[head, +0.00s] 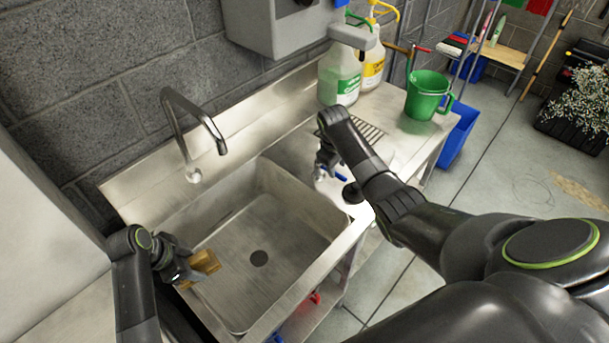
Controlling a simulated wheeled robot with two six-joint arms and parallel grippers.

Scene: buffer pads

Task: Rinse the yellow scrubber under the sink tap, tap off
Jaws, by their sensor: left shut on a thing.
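My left gripper (187,268) is at the left front of the sink basin (268,215) and is shut on the yellow scrubber (206,262), a brownish-yellow block. The scrubber is over the basin's left side, left of the drain and apart from the tap's outlet. The grey sink tap (196,118) arches over the back of the basin, and no water shows below its spout. My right gripper (325,167) points down over the counter right of the basin, by a white item with blue parts (334,184). My arm partly hides that item, and the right fingers are unclear.
A green jug (428,95) and a white bottle with a green label (339,76) stand on the counter at the back right. A grey wall box (281,25) hangs above. A blue bin (458,134) stands on the floor to the right. The basin's middle is empty.

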